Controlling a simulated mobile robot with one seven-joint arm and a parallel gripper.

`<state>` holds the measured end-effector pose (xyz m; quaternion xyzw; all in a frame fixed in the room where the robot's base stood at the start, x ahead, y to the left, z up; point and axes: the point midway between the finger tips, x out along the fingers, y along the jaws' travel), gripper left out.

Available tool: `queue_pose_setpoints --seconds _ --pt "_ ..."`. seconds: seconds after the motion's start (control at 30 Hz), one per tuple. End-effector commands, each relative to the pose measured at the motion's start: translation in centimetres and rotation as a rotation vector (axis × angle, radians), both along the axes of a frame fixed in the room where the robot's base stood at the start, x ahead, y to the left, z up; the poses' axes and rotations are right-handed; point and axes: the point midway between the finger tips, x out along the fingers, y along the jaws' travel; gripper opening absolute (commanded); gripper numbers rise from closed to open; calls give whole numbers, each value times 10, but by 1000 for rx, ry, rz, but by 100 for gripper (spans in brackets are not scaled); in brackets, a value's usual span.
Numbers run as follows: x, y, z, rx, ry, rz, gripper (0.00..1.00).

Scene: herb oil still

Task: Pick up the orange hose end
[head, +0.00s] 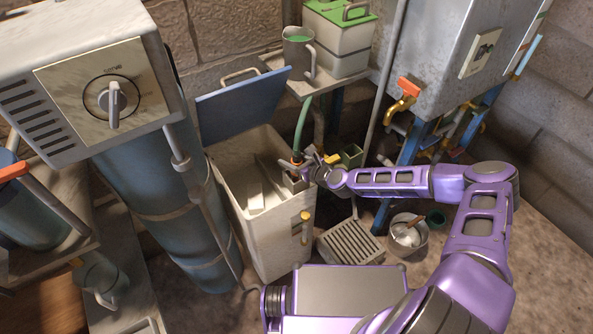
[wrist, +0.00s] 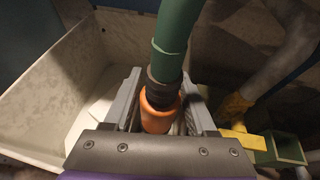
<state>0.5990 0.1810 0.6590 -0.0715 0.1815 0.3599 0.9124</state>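The orange hose end (wrist: 160,112) sits between the two grey fingers of my gripper (wrist: 162,100) in the wrist view. It is joined by a dark collar to a green hose (wrist: 175,35) that rises above it. My fingers stand on either side of the hose end, and narrow gaps seem to show between, so my gripper looks open around it. In the head view, my gripper (head: 303,172) is at the right rim of a white open bin, with the orange hose end (head: 296,164) small and partly hidden there.
The white bin (head: 270,240) has a raised blue lid (head: 240,105). A shelf above holds a grey jug (head: 298,52) and a green-lidded box (head: 338,45). A green square cup (head: 351,156) is right of my gripper. A metal tank (head: 440,55) stands on blue legs behind my arm.

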Motion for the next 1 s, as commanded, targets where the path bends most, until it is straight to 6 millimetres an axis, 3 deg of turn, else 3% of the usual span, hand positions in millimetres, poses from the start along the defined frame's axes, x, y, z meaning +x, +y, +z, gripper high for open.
queue_pose_setpoints --seconds 0.03,0.3,0.67,1.0 --pt "0 0 0 0 0 0 46" --pt "0 0 0 0 0 0 0" --pt "0 0 6 0 -1 0 0" --pt "1 -1 69 -1 -4 0 0"
